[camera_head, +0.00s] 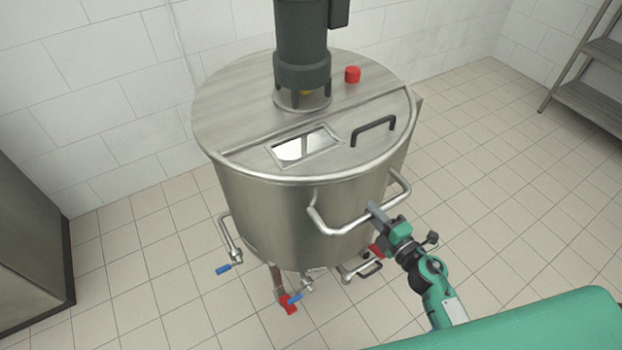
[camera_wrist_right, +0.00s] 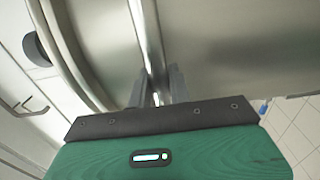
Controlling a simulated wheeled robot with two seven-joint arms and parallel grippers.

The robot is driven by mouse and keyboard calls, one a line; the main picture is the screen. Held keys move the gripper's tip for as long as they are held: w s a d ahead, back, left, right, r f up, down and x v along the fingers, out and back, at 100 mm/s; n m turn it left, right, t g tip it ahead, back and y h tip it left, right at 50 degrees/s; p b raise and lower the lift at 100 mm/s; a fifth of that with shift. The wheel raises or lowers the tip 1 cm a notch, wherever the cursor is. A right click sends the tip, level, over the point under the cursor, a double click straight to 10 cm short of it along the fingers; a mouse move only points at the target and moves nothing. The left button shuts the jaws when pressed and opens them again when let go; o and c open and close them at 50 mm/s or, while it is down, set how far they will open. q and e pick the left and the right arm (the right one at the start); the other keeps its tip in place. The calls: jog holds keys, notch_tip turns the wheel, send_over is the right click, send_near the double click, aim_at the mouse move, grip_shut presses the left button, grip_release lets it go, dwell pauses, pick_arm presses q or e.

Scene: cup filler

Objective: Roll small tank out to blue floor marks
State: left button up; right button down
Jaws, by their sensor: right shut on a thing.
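The small tank (camera_head: 290,220) is a round steel vessel with a flat lid (camera_head: 235,105) and a dark motor (camera_head: 302,50) on top. It stands on the tiled floor near the back wall. A bent steel push handle (camera_head: 335,228) runs along its front right side. My right gripper (camera_head: 374,212) is shut on this handle; in the right wrist view the fingers (camera_wrist_right: 160,88) close around the steel bar (camera_wrist_right: 146,40), with the tank wall (camera_wrist_right: 215,45) just behind. No blue floor marks show. My left gripper is not in view.
Valves with blue levers (camera_head: 223,269) stick out low at the tank's front. A red part (camera_head: 289,304) is near the floor below it. A steel cabinet (camera_head: 30,240) stands at left, a shelf rack (camera_head: 590,90) at far right. Tiled floor (camera_head: 520,200) to the right is clear.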

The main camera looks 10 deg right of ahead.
jog(key=b+v, duration=0.2)
jog(key=v, duration=0.7)
jog(key=shift+s+d, duration=0.15)
jog(key=shift+s, duration=0.05)
jog(key=shift+w, duration=0.1)
